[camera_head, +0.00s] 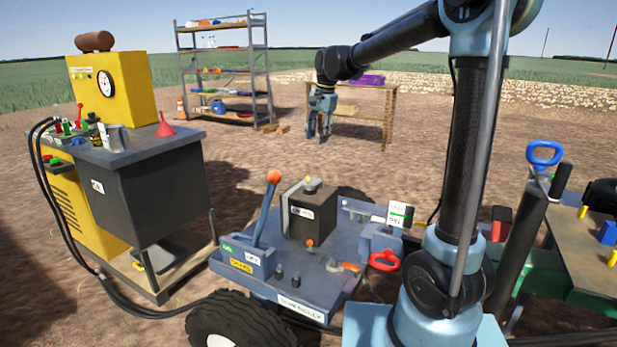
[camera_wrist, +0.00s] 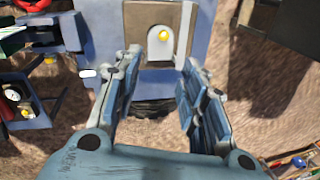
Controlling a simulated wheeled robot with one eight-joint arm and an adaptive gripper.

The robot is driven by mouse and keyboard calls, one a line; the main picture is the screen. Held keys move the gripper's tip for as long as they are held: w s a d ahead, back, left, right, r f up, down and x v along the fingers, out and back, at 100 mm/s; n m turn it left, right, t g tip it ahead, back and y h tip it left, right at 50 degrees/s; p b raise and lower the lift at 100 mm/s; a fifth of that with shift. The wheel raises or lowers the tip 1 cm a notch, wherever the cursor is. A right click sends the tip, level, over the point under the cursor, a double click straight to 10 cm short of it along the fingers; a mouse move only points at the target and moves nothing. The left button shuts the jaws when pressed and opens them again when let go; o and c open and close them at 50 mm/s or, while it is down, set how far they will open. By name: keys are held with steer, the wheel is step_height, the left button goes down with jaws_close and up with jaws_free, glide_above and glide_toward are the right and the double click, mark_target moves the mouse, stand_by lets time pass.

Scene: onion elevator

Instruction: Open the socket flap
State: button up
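My gripper (camera_head: 318,135) hangs pointing down beyond the blue trolley (camera_head: 345,285) in the head view. In the wrist view my gripper (camera_wrist: 160,64) is open, with its two fingers wide apart and nothing between them. A dark box (camera_head: 309,212) stands on the trolley. Its top carries a pale plate with a yellow knob (camera_head: 312,185). In the wrist view a rounded grey plate (camera_wrist: 159,52) with a yellow knob lies on a brown-grey square, just beyond the fingertips. This plate may be the socket flap, but I cannot be sure. It looks closed.
An orange-knobbed lever (camera_head: 268,210), a red handle (camera_head: 384,260) and a green-white block (camera_head: 400,214) are on the trolley. A yellow machine (camera_head: 113,95) with a bench and black hoses stands left. A shelf rack (camera_head: 226,70) and wooden table (camera_head: 388,105) stand behind.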

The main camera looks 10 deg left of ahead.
steer(key=a+f, duration=0.1)
steer(key=f, duration=0.4)
steer(key=w+a+f, duration=0.1)
steer(key=f, duration=0.5)
steer(key=w+a+f, duration=0.1)
steer(key=f, duration=0.5)
steer(key=shift+a, duration=0.35)
steer(key=shift+c, duration=0.3)
jaws_close()
